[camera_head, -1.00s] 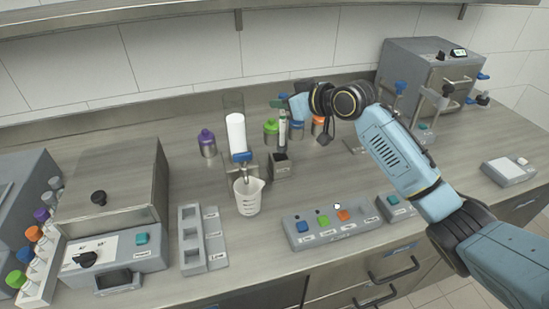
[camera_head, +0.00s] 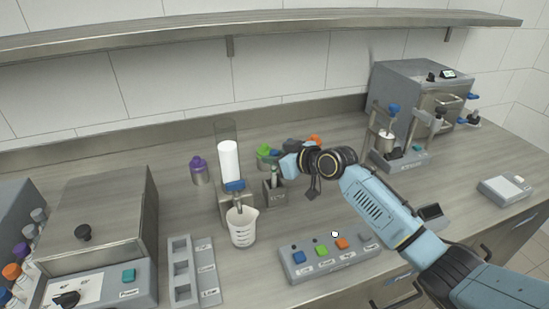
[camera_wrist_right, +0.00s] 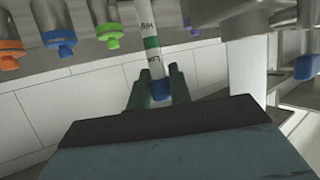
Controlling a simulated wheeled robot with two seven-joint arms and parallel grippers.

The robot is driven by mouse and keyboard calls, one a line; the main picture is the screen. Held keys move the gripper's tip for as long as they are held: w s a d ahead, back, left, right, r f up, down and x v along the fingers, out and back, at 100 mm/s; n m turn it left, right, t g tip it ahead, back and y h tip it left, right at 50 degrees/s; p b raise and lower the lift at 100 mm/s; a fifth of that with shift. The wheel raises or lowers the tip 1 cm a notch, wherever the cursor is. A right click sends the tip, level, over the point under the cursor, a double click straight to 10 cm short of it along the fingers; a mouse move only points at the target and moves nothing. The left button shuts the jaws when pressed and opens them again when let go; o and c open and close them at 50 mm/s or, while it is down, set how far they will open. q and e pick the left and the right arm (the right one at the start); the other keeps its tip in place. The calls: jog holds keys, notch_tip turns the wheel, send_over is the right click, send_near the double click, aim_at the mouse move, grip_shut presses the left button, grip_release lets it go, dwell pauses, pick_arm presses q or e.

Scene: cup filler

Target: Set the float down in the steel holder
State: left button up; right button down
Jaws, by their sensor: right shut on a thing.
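The steel holder (camera_head: 273,197) is a small square cup on the counter, directly below the float. The float's lower end is at the holder's mouth; I cannot tell whether it is inside. My left gripper is not in view.
A clear column with a white cylinder (camera_head: 229,160) and a beaker (camera_head: 242,228) stand just left of the holder. Purple (camera_head: 199,172), green and orange capped bottles are behind. A button panel (camera_head: 330,257) lies in front. A slotted rack (camera_head: 182,272) is at left.

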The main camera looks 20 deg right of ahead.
jog(key=c, duration=1.3)
grip_release()
jog(key=shift+r, duration=0.1)
jog(key=p+v, duration=0.1)
jog(key=v, duration=1.1)
